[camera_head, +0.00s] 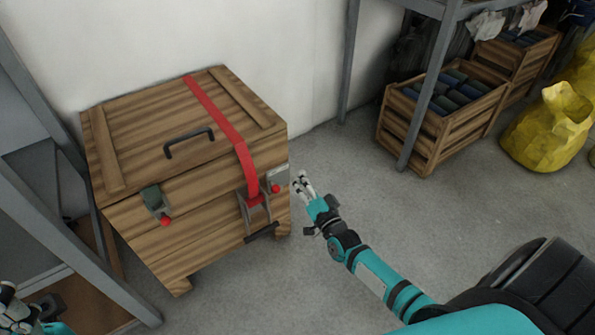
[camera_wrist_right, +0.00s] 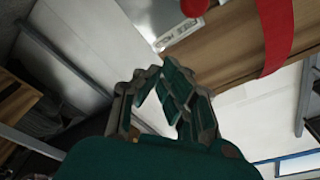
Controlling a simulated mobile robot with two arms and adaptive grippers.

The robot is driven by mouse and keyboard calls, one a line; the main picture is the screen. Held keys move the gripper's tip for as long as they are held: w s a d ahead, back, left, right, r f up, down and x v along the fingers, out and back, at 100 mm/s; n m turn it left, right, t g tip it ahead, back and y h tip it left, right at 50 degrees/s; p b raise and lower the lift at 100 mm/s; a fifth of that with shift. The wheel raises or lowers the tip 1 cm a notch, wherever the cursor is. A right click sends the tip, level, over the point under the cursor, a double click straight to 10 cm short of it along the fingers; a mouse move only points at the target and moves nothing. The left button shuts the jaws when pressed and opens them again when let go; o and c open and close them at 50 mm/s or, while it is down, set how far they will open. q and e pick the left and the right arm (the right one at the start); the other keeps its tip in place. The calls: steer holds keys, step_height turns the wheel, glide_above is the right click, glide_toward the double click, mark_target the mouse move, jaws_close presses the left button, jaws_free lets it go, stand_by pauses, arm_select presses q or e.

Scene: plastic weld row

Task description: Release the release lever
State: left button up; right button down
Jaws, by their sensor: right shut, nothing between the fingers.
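A wooden crate (camera_head: 215,215) has a red strap (camera_head: 222,118) over its lid, running down to a metal buckle with a lever (camera_head: 257,207) on the front. A grey plate with a red knob (camera_head: 276,188) sits beside the buckle, near the crate's right corner. I cannot tell for sure which part is the release lever. My right gripper (camera_head: 301,181) is shut and empty, just right of that knob, apart from it. The wrist view shows its closed fingers (camera_wrist_right: 160,68), the knob (camera_wrist_right: 194,7) and the strap (camera_wrist_right: 275,35). My left gripper (camera_head: 15,308) is partly cut off at the lower left.
A green latch with a red knob (camera_head: 158,205) is on the crate's front left, and a dark handle (camera_head: 189,142) on its lid. Grey shelf posts (camera_head: 85,255) stand close at the left. Filled wooden boxes (camera_head: 440,145) and a yellow bag (camera_head: 548,130) stand right. Floor between is clear.

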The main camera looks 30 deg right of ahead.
steer(key=s+p, duration=0.1)
steer(key=s, duration=0.5)
steer(key=shift+s+a+p, duration=0.25)
steer(key=shift+p, duration=0.1)
steer(key=shift+f, duration=0.1)
